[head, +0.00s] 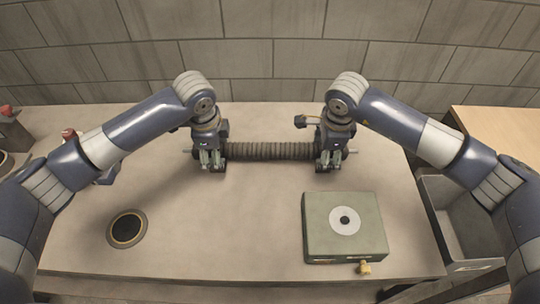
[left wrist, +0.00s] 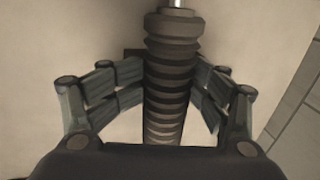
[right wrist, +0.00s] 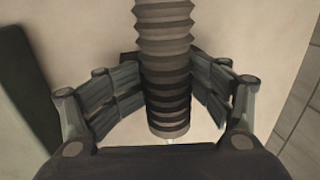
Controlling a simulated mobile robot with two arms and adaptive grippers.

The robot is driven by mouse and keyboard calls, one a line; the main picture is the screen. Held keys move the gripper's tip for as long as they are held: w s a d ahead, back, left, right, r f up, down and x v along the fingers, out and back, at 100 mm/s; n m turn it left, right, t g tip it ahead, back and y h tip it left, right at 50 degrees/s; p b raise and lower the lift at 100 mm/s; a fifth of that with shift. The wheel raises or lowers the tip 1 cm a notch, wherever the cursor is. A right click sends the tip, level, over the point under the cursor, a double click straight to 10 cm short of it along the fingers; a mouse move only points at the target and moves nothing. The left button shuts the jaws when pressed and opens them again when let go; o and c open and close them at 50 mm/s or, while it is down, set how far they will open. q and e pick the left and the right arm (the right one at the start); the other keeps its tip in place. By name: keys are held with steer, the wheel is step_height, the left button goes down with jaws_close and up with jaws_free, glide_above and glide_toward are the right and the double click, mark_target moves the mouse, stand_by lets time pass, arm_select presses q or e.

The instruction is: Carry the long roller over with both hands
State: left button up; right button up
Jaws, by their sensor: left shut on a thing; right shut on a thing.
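The long roller (head: 270,151) is a dark, ribbed cylinder with thin metal pins at its ends. It lies crosswise toward the back of the table in the head view. My left gripper (head: 212,160) is shut on the roller near its left end; the left wrist view shows the ribbed body (left wrist: 172,70) between the fingers. My right gripper (head: 329,160) is shut on the roller near its right end; the right wrist view shows the ribs (right wrist: 165,60) between the fingers. Whether the roller touches the table or hangs just above it is hard to tell.
A green box (head: 345,228) with a white disc on top and a brass knob stands at the front right of the table. A dark round ring (head: 127,229) lies at the front left. A grey bin (head: 462,222) is beyond the right edge. The table middle is clear.

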arm_select(q)
steer(key=shift+s+f, duration=0.1)
steer(key=shift+f, duration=0.1)
arm_select(e)
steer(key=shift+s+f, duration=0.2)
steer(key=shift+f, duration=0.05)
arm_select(q)
steer(key=shift+r, duration=0.55)
arm_select(e)
steer(key=shift+w+r, duration=0.15)
arm_select(q)
step_height(320, 180, up, 11)
steer(key=s, duration=0.2)
arm_select(e)
steer(key=v, duration=1.2)
arm_select(q)
steer(key=shift+s, duration=0.1)
arm_select(e)
steer(key=shift+w+r, duration=0.1)
steer(key=shift+w, duration=0.05)
